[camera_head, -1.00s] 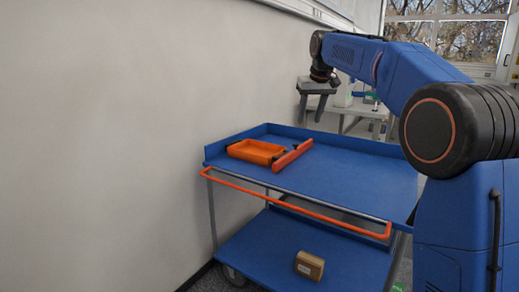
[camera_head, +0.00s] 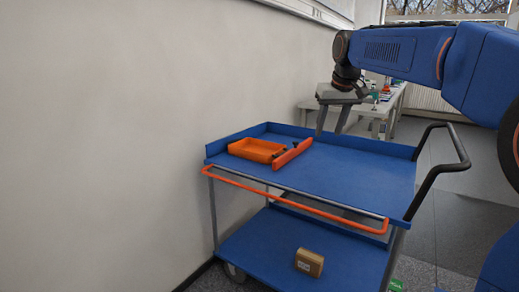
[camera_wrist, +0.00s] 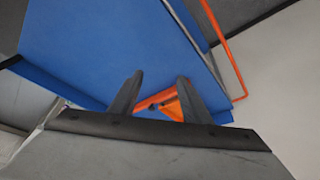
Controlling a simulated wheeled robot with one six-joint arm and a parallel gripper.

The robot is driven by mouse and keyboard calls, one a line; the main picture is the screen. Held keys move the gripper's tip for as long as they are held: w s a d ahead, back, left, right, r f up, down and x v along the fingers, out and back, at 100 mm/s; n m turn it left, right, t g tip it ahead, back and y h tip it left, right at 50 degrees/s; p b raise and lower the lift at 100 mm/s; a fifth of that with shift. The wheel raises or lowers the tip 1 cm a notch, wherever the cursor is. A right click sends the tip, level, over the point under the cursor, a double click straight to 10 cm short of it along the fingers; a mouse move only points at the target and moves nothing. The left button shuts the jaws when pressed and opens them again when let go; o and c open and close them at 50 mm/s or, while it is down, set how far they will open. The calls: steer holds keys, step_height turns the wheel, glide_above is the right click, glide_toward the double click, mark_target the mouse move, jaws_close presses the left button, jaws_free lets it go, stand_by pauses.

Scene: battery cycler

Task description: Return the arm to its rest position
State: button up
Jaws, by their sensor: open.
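My gripper (camera_head: 333,121) hangs from my blue arm above the back of the blue cart in the head view, with its fingers pointing down. In the wrist view my gripper (camera_wrist: 155,92) shows two grey fingers spread apart with nothing between them. The fingers are clear of the cart and its contents in the head view.
The blue cart (camera_head: 350,166) stands by the wall with an orange tray (camera_head: 257,150) and an orange bar-like piece (camera_head: 292,155) on top. A brown box (camera_head: 309,262) sits on its lower shelf. A white table (camera_head: 395,103) stands behind. The floor at right is clear.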

steer(key=s+d+f, duration=0.2)
steer(key=s+f, duration=0.2)
steer(key=s, duration=0.7)
steer(key=s+d+f, duration=0.3)
steer(key=s+f, duration=0.2)
steer(key=s, duration=0.5)
steer(key=s+d+f+m, duration=0.1)
steer(key=s+d+f, duration=0.1)
steer(key=s+f, duration=1.5)
steer(key=shift+s+f+m+h, duration=0.15)
steer(key=shift+s+m+h, duration=0.15)
steer(key=shift+s, duration=0.9)
steer(key=shift+c, duration=0.5)
